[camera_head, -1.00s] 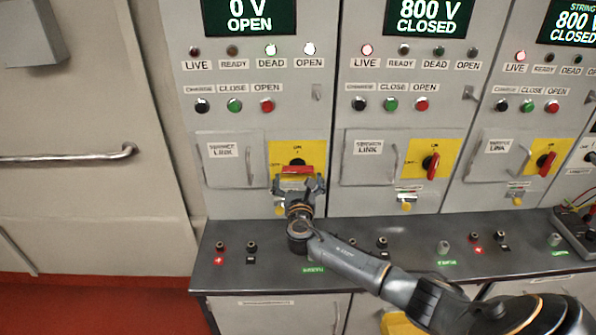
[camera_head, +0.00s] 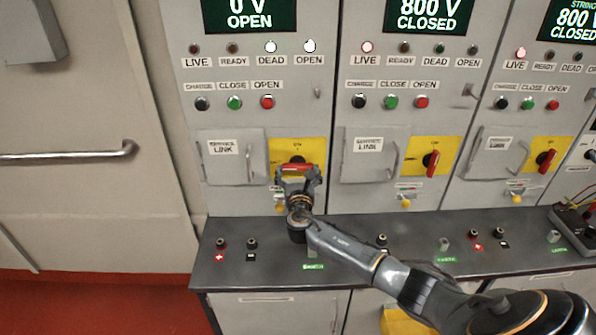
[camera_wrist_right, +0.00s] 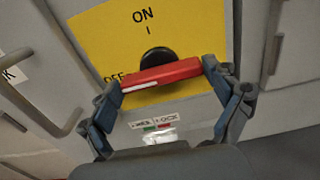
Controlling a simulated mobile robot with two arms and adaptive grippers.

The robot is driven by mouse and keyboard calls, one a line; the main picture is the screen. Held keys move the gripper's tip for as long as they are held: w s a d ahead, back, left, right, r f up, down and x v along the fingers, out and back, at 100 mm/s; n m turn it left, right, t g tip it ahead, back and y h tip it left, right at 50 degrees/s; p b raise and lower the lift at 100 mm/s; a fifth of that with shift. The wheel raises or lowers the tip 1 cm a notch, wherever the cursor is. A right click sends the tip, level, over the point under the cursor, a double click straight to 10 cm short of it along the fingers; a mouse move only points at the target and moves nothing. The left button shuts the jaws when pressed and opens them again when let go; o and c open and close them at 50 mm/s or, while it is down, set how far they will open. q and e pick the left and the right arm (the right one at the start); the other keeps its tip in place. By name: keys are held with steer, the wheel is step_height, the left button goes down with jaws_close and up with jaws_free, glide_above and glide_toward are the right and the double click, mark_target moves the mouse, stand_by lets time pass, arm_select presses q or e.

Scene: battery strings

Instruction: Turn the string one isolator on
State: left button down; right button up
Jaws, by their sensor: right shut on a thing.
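The string one isolator is a red handle (camera_head: 296,169) on a yellow plate (camera_head: 312,148), on the leftmost cabinet panel. In the right wrist view the red handle (camera_wrist_right: 161,75) lies nearly level across a black hub (camera_wrist_right: 156,57), its left end a little lower, pointing towards the OFF side. ON is printed above it. My right gripper (camera_head: 299,174) reaches up to the handle from below. In the wrist view its two fingers (camera_wrist_right: 163,83) are shut on the handle's two ends. The display above reads 0 V OPEN. My left gripper is not in view.
Two more panels to the right have upright red handles (camera_head: 431,163) and 800 V CLOSED displays. A service link door (camera_head: 230,157) with a handle is left of the isolator. A dark ledge (camera_head: 270,262) with terminals runs below the panels.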

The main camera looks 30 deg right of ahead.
steer(key=m+b, duration=0.2)
steer(key=m, duration=0.1)
steer(key=shift+f+b, duration=0.2)
steer(key=shift+b, duration=0.2)
steer(key=m+b, duration=0.4)
steer(key=m, duration=0.1)
steer(key=shift+m, duration=0.4)
steer(key=m+b, duration=0.3)
steer(key=m, duration=0.1)
steer(key=shift+r+m+b, duration=0.1)
steer(key=shift+m+b, duration=1.25)
steer(key=shift+m, duration=1.15)
steer(key=o, duration=0.9)
steer(key=shift+d, duration=0.1)
